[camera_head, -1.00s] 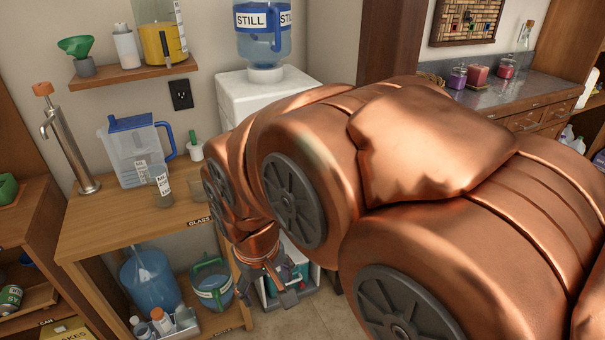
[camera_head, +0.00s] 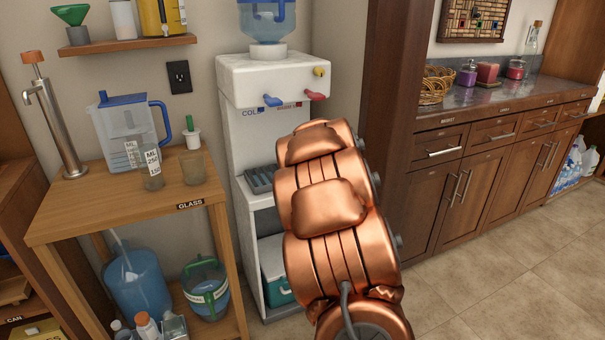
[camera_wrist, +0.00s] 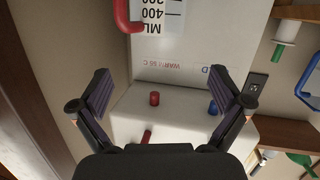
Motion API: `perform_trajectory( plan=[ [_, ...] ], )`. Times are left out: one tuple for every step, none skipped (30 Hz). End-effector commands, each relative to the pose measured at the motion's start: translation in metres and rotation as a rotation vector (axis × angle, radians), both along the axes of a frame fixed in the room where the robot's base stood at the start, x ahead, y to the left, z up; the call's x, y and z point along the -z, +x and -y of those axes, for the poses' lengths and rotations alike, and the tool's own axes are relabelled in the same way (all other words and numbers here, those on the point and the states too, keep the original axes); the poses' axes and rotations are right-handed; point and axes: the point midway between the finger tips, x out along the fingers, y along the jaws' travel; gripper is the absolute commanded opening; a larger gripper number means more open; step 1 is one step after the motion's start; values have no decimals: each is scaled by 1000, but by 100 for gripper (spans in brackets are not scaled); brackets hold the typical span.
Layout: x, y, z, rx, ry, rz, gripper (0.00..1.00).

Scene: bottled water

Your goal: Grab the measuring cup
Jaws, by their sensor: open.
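A measuring cup (camera_wrist: 160,16) with a red handle and a white label reading ML, 400 and 200 shows at the top edge of the wrist view, partly cut off. It is in front of the white water dispenser (camera_wrist: 178,50). My gripper (camera_wrist: 160,82) is open in the wrist view, with its two dark fingers spread wide and nothing between them. The cup lies beyond the fingertips, apart from them. In the head view my arm hides the gripper, and this red-handled cup does not show there.
The dispenser (camera_head: 241,140) stands right of a wooden table (camera_head: 125,204). The table holds a filter jug (camera_head: 112,140), marked glasses (camera_head: 152,166) and a white pot. Dark cabinets (camera_head: 488,190) line the right. The tiled floor (camera_head: 510,280) before them is clear.

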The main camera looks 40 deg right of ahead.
Motion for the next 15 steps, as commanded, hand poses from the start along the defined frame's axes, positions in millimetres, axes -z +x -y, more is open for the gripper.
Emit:
perform_trajectory(
  plan=[
    [21,1,13,-24,-4,39,100],
    [26,3,17,-43,-6,64,100],
    [32,5,22,-65,-7,93,100],
    [34,7,24,-84,-8,115,100],
    [38,8,26,-101,-9,135,100],
    [42,8,28,-120,-9,157,100],
    [44,9,30,-133,-7,174,100],
    [47,9,31,-144,-4,186,100],
    [50,8,32,-155,-3,199,100],
    [50,9,32,-165,-3,209,100],
    [51,9,33,-172,-2,217,100],
    [51,9,33,-179,-1,224,100],
    [51,10,34,-182,0,228,100],
    [51,11,34,-184,-1,231,100],
    [51,12,34,-186,-1,233,100]
  ],
)
